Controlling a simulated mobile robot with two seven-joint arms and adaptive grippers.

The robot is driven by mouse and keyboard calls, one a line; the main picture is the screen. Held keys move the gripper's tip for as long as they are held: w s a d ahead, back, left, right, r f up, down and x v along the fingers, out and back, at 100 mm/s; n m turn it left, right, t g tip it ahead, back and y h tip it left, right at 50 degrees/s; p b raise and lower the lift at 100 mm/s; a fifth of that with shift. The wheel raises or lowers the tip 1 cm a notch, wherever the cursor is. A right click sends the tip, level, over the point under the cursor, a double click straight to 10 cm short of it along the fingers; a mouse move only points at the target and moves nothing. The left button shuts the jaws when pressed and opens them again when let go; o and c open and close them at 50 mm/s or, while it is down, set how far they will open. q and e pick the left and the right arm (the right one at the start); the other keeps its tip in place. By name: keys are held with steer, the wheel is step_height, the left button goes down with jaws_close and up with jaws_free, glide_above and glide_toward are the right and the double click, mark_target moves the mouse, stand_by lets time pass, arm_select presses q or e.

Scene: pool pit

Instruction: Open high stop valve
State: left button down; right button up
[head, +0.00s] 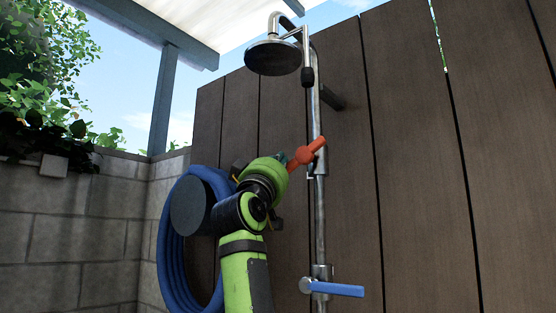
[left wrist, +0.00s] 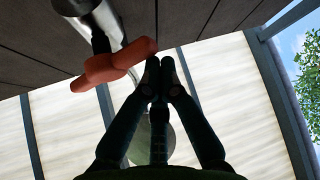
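The high stop valve has an orange-red handle (head: 311,149) on the upright shower pipe (head: 319,220). The handle slants up to the right in the head view. In the left wrist view the handle (left wrist: 108,66) lies left of my fingertips, and its right end is just above them. My left gripper (left wrist: 160,64) has its two fingertips together, with nothing visible between them. I cannot tell whether they touch the handle. In the head view my left arm covers most of this gripper, just left of the handle. My right gripper is in neither view.
A blue-handled valve (head: 335,289) sits lower on the same pipe. A shower head (head: 273,57) hangs above. A coiled blue hose (head: 171,255) is behind my left arm. A dark plank wall (head: 415,160) backs the pipe, and a grey block wall (head: 65,225) stands left.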

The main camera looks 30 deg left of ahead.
mark_target(292, 168)
arm_select(q)
steer(key=shift+d+f+b, duration=0.6)
steer(key=shift+d+f, duration=0.1)
steer(key=shift+f, duration=0.3)
steer(key=shift+d+f+b, duration=0.35)
steer(key=shift+d+f, duration=0.05)
steer(key=shift+d, duration=0.45)
